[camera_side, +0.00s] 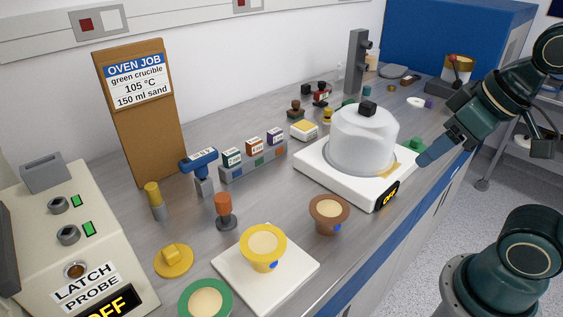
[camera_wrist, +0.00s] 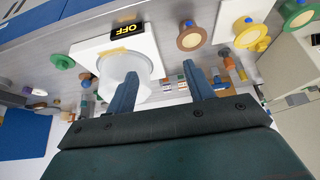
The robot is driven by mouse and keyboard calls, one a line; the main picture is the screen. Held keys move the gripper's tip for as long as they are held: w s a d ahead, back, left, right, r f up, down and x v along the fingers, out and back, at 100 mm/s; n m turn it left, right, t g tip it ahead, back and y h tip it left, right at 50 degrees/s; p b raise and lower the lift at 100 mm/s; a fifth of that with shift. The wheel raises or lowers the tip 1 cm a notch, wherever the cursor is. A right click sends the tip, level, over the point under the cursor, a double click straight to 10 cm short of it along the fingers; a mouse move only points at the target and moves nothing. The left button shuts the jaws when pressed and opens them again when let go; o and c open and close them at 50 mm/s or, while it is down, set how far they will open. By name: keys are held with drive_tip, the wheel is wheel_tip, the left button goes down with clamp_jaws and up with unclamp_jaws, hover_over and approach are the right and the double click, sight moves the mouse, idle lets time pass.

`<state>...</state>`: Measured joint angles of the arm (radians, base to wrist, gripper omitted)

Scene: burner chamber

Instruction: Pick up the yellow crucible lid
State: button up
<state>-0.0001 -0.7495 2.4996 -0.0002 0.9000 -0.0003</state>
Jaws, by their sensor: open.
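The yellow crucible lid (camera_side: 174,260) is a flat disc with a block-shaped knob, lying on the grey bench at the lower left in the side view. The yellow crucible (camera_side: 263,246) stands to its right on a white square plate, filled with pale material. In the wrist view the yellow crucible (camera_wrist: 247,32) is at the upper right; a yellow piece partly behind it may be the lid. My gripper (camera_side: 425,158) is open and empty at the right of the bench, beside the domed burner unit and far from the lid. Its two blue fingers show apart in the wrist view (camera_wrist: 160,68).
A white unit under a clear dome (camera_side: 362,135) stands between my gripper and the lid. A brown crucible (camera_side: 329,213), green crucible (camera_side: 205,300), orange-topped stamp (camera_side: 224,208) and yellow-topped post (camera_side: 154,198) stand around. The control box (camera_side: 80,235) is left of the lid.

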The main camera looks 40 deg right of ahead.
drive_tip(key=w+a+r+n+g+y, duration=0.1)
drive_tip(key=w+a+n+y, duration=0.1)
drive_tip(key=w+a+n, duration=0.45)
drive_tip(key=w+a+r+n+g+y, duration=0.1)
drive_tip(key=w+a+n+y, duration=0.15)
drive_tip(key=w+a, duration=0.7)
drive_tip(key=w+a+f+n+g+y, duration=0.2)
drive_tip(key=w+a+f+n+g, duration=0.1)
drive_tip(key=w+a+f+n, duration=0.6)
drive_tip(key=w+a+f, duration=0.1)
drive_tip(key=w+a, duration=0.2)
drive_tip(key=w, duration=0.1)
drive_tip(key=shift+a+g, duration=0.25)
drive_tip(key=shift+g, duration=0.05)
drive_tip(key=shift+f, duration=0.1)
approach(172, 255)
drive_tip(key=shift+w+a+f, duration=0.35)
drive_tip(key=shift+a+f, duration=0.05)
drive_tip(key=shift+f, duration=0.3)
drive_tip(key=shift+w+a+f, duration=0.3)
drive_tip(key=shift+a+f, duration=0.15)
drive_tip(key=shift+f, duration=0.2)
drive_tip(key=shift+f, duration=0.1)
